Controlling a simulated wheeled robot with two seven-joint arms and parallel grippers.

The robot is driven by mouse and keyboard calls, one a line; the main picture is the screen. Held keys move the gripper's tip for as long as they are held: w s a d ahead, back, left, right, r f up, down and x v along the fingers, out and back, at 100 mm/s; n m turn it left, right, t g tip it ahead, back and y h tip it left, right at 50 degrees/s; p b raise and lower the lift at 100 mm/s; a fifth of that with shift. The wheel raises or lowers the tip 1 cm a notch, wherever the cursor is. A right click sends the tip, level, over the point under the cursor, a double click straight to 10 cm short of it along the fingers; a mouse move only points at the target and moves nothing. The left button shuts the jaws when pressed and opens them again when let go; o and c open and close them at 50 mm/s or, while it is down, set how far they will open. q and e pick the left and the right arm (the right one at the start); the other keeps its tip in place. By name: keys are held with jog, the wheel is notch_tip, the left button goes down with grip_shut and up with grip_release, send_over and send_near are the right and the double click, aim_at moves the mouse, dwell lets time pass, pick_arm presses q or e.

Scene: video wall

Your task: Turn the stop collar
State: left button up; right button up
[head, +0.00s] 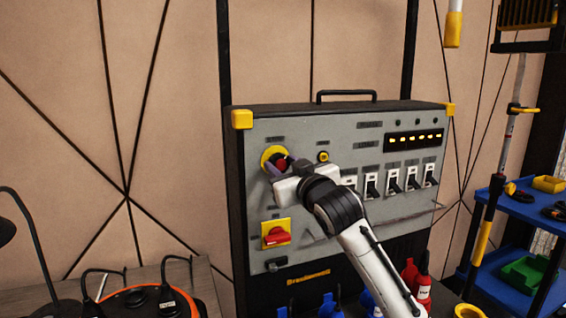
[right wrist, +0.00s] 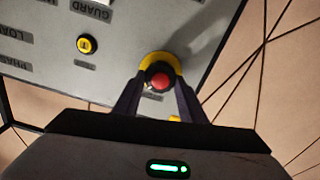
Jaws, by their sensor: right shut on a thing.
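The stop collar, a red round head (head: 282,165) in a yellow ring (head: 267,154), sits at the upper left of the grey panel. In the right wrist view the red head (right wrist: 159,77) shows between the two dark fingers, with the yellow ring (right wrist: 172,60) behind it. My right gripper (head: 279,166) is shut on the stop collar, one finger on each side of the red head. The gripper and wrist hide part of the collar in the head view. My left gripper is not in view.
The panel box (head: 345,103) carries a red rotary switch (head: 276,236) below the collar, a small yellow button (head: 323,157) and several black levers (head: 393,181) to the right. A blue cart (head: 515,207) stands at the right. A bench (head: 180,275) with cables is at lower left.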

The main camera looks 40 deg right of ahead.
jog(key=shift+r+m, duration=0.1)
jog(key=shift+m, duration=0.6)
jog(key=shift+p, duration=0.3)
jog(key=o, duration=1.1)
jog(key=shift+c, duration=0.2)
jog(key=b+v, duration=0.1)
jog(key=v, duration=0.9)
jog(key=shift+s, duration=0.15)
jog(key=shift+d, duration=0.1)
